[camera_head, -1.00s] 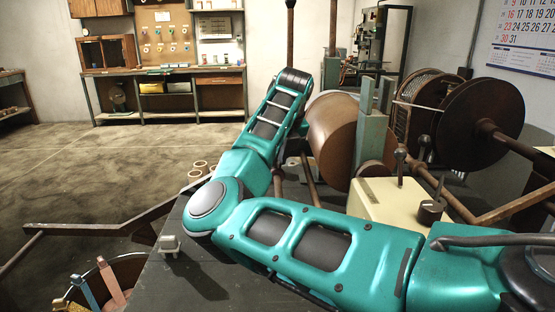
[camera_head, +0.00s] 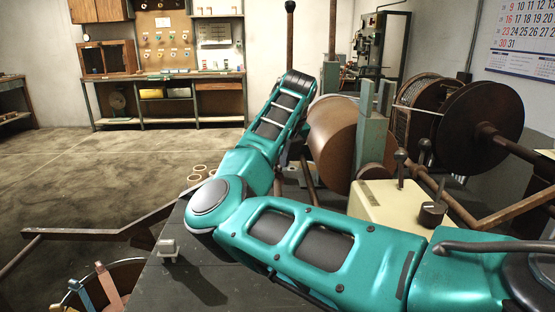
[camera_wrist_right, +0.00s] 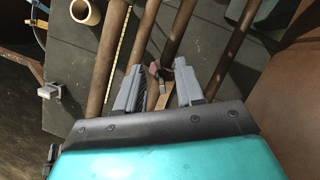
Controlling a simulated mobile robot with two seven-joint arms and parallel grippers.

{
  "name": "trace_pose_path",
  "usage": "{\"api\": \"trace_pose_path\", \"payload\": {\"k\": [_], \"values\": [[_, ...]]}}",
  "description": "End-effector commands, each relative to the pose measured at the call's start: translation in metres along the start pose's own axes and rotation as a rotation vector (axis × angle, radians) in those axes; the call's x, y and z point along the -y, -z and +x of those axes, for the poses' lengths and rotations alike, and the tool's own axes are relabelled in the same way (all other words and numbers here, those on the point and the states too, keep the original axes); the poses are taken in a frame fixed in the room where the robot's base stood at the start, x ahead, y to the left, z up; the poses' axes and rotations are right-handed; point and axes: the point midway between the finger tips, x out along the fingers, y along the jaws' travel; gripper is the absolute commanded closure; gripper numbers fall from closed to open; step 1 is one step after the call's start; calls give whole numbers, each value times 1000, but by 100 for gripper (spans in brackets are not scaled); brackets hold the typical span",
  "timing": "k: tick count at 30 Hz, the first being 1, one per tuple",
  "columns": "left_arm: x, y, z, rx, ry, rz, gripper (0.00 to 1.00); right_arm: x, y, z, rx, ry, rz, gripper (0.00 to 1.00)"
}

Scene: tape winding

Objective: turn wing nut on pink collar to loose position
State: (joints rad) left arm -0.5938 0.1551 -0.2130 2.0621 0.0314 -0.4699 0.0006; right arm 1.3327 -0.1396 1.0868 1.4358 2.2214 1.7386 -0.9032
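My right gripper (camera_wrist_right: 157,65) shows in the right wrist view with its two grey fingers apart. A small dull pink piece (camera_wrist_right: 154,70), which looks like the pink collar, lies between and beyond the fingertips among brown rods. The wing nut's shape and position are too small and dark to make out. I cannot tell whether the fingers touch it. In the head view my right arm reaches in from the right and bends away, hiding most of its gripper and the collar. My left gripper is not in view.
A large brown roll (camera_head: 335,140) stands right of my arm's end, beside a green post (camera_head: 369,130). A cream box (camera_head: 385,203) with levers is nearer. A bin with coloured strips (camera_head: 108,287) stands lower left.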

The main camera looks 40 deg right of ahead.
Motion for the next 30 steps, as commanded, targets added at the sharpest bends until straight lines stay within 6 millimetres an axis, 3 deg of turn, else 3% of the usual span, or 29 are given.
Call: {"api": "trace_pose_path", "payload": {"k": [11,24,30], "values": [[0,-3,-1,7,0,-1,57,0,-1,-6,2,1,0,58],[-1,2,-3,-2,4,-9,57,0,-1,-94,4,0,1,58],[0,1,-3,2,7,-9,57,0,0,-121,2,1,1,58]]}}
